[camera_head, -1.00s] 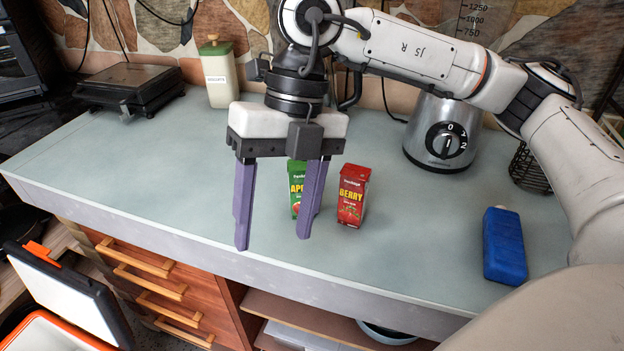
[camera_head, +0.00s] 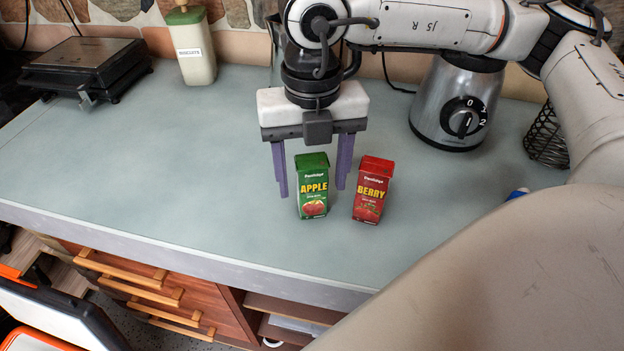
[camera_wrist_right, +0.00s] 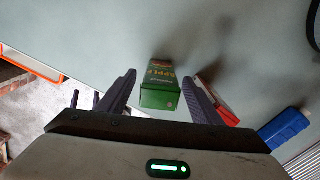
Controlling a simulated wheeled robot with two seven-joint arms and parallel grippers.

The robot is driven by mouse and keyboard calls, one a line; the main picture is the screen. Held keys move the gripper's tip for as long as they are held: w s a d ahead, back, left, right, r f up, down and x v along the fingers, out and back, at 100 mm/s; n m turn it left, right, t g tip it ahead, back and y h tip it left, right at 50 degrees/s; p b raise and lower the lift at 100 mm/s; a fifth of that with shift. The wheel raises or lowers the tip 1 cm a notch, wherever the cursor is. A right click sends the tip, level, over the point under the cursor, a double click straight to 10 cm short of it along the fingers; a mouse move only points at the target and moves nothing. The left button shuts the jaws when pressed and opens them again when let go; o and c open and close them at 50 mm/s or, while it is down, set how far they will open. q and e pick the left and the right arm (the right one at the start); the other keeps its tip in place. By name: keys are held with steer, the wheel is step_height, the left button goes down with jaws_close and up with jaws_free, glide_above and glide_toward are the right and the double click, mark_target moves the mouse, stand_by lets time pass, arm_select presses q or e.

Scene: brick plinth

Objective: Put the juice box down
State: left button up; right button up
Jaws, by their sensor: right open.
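The green apple juice box (camera_head: 313,187) stands upright on the grey-green counter (camera_head: 200,185). A red berry juice box (camera_head: 371,190) stands just right of it, also upright. My right gripper (camera_head: 311,192) is open, its purple fingers pointing down on either side of the apple box in the head view, with gaps to it. In the right wrist view the apple box (camera_wrist_right: 160,86) shows between the spread fingers (camera_wrist_right: 163,88), apart from both. The berry box (camera_wrist_right: 220,103) is partly hidden behind the right finger there. My left gripper is not in view.
A blender base (camera_head: 458,103) stands at the back right, with a wire basket (camera_head: 546,138) beside it. A biscuit canister (camera_head: 192,48) and a black appliance (camera_head: 86,68) stand at the back left. The counter's left and front are clear. A blue object (camera_wrist_right: 285,128) lies to the right.

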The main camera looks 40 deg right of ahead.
steer(key=shift+f, duration=0.7)
steer(key=c, duration=1.3)
steer(key=shift+c, duration=0.5)
steer(key=shift+r, duration=0.15)
